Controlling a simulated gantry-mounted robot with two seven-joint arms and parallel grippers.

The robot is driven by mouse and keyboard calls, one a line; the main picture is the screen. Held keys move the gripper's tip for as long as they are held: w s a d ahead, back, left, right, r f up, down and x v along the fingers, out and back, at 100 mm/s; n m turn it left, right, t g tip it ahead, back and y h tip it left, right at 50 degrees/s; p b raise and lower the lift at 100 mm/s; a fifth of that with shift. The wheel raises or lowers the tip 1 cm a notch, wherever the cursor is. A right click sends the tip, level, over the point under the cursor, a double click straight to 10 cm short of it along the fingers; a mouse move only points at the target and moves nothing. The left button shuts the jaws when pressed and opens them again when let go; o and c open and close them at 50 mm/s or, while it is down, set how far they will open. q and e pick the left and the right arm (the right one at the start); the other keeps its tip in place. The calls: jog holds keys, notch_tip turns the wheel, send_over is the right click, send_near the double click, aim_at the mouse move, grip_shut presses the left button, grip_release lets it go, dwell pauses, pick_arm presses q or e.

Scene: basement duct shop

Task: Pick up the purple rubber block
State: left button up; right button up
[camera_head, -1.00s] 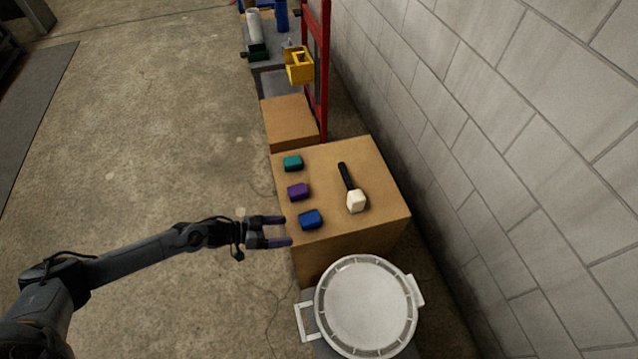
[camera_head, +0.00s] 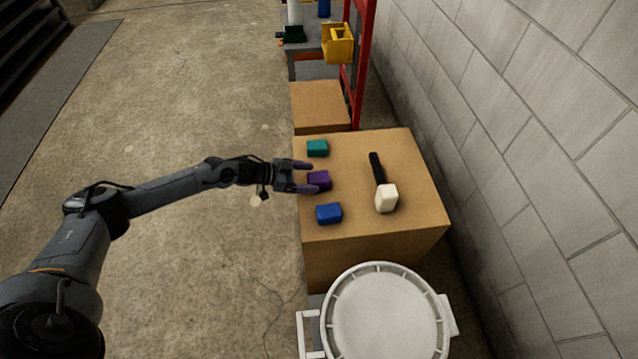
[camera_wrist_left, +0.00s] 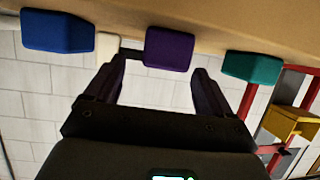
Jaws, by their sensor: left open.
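The purple rubber block (camera_head: 319,180) lies near the left edge of the cardboard box top, between a teal block (camera_head: 317,148) and a blue block (camera_head: 329,213). My left gripper (camera_head: 308,177) is open at that edge, its two fingers on either side of the purple block in the head view. In the left wrist view the purple block (camera_wrist_left: 169,48) appears just beyond and between the open fingertips (camera_wrist_left: 160,72). I cannot tell whether the fingers touch it. The blue block (camera_wrist_left: 58,32) and teal block (camera_wrist_left: 252,67) sit to either side there. My right gripper is not in view.
A mallet with a white head (camera_head: 386,198) lies on the box top (camera_head: 360,228), right of the blocks. A white lidded bucket (camera_head: 385,318) stands in front. A smaller box (camera_head: 318,105), red frame (camera_head: 361,65) and yellow bin (camera_head: 338,44) are behind. A block wall (camera_head: 540,130) bounds the right.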

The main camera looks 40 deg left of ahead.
aim_at(319, 176)
pick_arm(q)
jog(key=shift+w+d+f, duration=0.15)
jog(key=shift+w+d, duration=0.05)
jog(key=shift+w+d+f+b, duration=0.15)
jog(key=shift+w+b, duration=0.25)
jog(key=b+x, duration=0.2)
jog(key=x, duration=0.1)
jog(key=shift+w, duration=0.2)
jog(key=shift+w+d+f, duration=0.15)
jog(key=shift+w+d, duration=0.25)
jog(key=shift+w, duration=0.05)
jog(key=shift+a, duration=0.1)
jog(key=c, duration=1)
jog(key=shift+c, duration=0.2)
